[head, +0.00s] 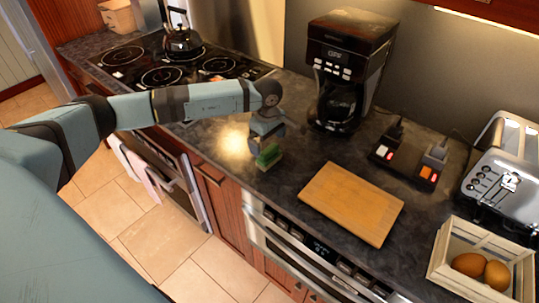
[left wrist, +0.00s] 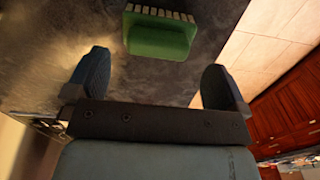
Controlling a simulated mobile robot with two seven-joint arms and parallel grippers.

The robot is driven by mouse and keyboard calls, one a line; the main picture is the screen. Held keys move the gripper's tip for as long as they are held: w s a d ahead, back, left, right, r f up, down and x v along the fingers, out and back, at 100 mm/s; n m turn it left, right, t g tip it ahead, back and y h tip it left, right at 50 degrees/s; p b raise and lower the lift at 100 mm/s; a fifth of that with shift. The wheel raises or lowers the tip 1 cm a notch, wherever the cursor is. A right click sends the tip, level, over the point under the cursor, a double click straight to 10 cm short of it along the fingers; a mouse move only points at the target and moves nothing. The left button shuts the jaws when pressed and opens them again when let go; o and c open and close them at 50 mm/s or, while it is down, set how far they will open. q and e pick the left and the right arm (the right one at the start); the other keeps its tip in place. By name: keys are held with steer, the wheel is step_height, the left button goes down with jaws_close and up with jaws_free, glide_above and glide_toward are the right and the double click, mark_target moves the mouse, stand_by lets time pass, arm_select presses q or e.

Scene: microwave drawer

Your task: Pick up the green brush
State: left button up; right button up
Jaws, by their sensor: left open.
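The green brush (head: 268,157) lies on the dark countertop near its front edge, left of the cutting board. It also shows in the left wrist view (left wrist: 160,38), as a green block with a row of pale bristles along its upper side. My left gripper (head: 264,140) is above and right by the brush in the head view, partly covering it. In the left wrist view the left gripper (left wrist: 157,85) is open, its two dark fingers wide apart. The brush is beyond the fingertips, roughly centred between them, and nothing is between the fingers. My right gripper is not in view.
A wooden cutting board (head: 352,201) lies right of the brush. A coffee maker (head: 347,65) stands behind. A power strip (head: 407,160), a toaster (head: 505,165) and a crate (head: 452,280) with brown eggs are farther right. A stovetop (head: 165,72) with a kettle (head: 183,38) is left.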

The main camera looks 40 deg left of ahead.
mark_target(269, 149)
arm_select(q)
steer(key=f+p, duration=0.1)
steer(key=f, duration=0.4)
steer(key=shift+w+d+f+p, duration=0.1)
steer(key=shift+d+f+p, duration=0.1)
steer(key=shift+f+p, duration=0.2)
steer(key=c, duration=0.6)
